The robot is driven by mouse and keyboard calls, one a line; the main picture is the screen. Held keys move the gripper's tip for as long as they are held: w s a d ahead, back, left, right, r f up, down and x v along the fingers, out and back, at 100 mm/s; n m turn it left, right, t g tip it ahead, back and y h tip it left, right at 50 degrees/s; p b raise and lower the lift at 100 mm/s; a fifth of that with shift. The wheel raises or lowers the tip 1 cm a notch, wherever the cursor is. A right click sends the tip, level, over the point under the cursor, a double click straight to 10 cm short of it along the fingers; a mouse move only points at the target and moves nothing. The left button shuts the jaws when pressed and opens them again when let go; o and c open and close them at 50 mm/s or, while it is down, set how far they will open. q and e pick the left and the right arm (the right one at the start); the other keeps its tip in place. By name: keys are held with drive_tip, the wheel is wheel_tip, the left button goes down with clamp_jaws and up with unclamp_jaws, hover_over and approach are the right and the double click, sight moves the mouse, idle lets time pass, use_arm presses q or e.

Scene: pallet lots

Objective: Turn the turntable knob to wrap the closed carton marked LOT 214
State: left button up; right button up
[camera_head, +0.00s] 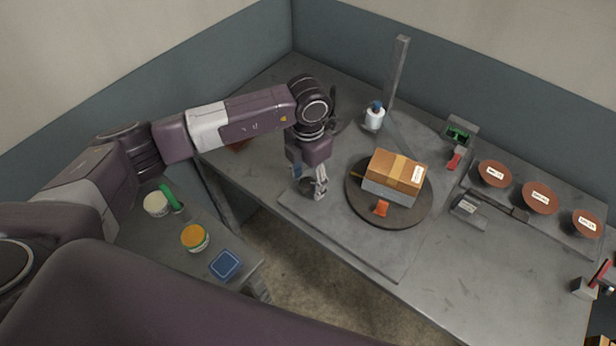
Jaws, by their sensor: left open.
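A brown carton (397,168) with a tape strip across its closed top sits on a grey block on the round dark turntable (412,217). A white label shows at its right end; its print is too small to read. An orange-red piece (381,208) lies on the turntable in front of it. My left gripper (319,187) points down, open, to the left of the turntable. A small dark round thing (306,187), perhaps the knob, is partly hidden beside its fingers; I cannot tell whether they touch. My right gripper is not in view.
A grey post (399,72) and a white bottle (374,119) stand behind the turntable. To the right are a green-filled box (459,132), a grey device (467,210) and three labelled brown discs (540,198). A lower side table (215,236) holds jars and a blue tray (225,264).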

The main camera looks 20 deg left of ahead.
use_arm(q)
drive_tip(key=shift+f, duration=0.1)
drive_tip(key=c, duration=1.2)
drive_tip(key=shift+o, duration=0.2)
